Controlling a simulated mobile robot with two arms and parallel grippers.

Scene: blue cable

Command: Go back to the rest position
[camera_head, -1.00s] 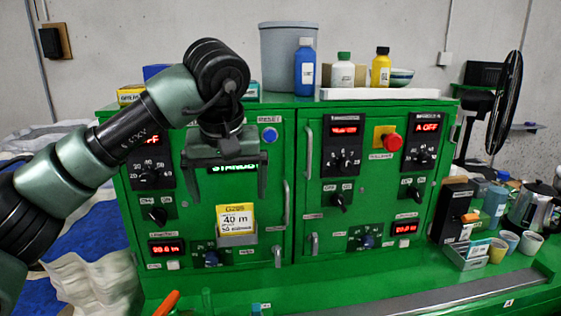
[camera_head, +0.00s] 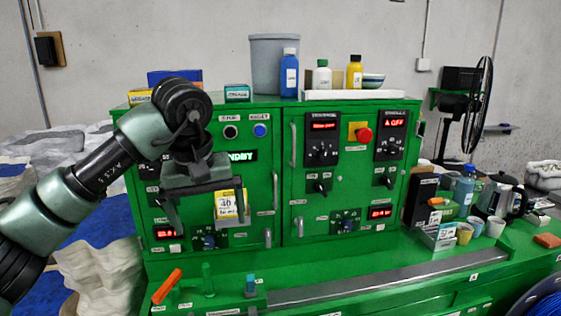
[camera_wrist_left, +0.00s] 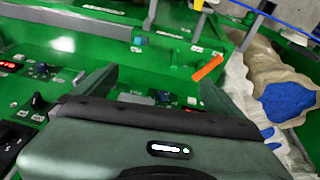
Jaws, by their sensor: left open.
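My left gripper (camera_head: 208,207) is open and empty in front of the left half of the green control cabinet (camera_head: 285,180). Its fingers point down, with one finger beside a yellow and white card (camera_head: 229,206) on the panel. In the left wrist view my left gripper (camera_wrist_left: 155,85) shows two spread fingers with nothing between them. The blue cable (camera_head: 545,298) shows as a coil at the lower right edge. My right gripper is not in view.
Bottles and a grey bin (camera_head: 274,62) stand on the cabinet top. Cups and a kettle (camera_head: 503,196) crowd the right.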

